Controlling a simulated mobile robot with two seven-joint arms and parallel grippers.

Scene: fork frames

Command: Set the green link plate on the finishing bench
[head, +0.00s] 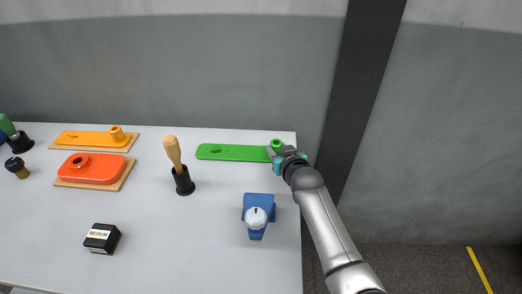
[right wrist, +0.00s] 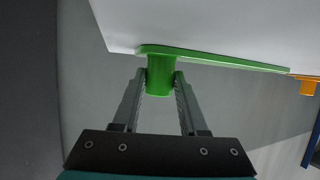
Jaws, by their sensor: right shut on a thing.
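The green link plate (head: 233,152) is a long flat bar at the back right of the white bench (head: 226,230), lying level on it or just above it; I cannot tell which. A round green boss (right wrist: 160,75) stands at its right end. My right gripper (head: 275,151) reaches in from the right edge of the bench and is shut on this boss. In the right wrist view, my right gripper's fingers (right wrist: 161,82) stand on both sides of the boss. My left gripper is not in view.
An orange plate (head: 85,138) and a red-orange part (head: 90,169) lie on wooden boards at left. A wooden-handled tool stands in a black holder (head: 182,181). A blue device (head: 258,213) and a black block (head: 102,239) stand nearer. A dark post (head: 362,75) rises behind my arm.

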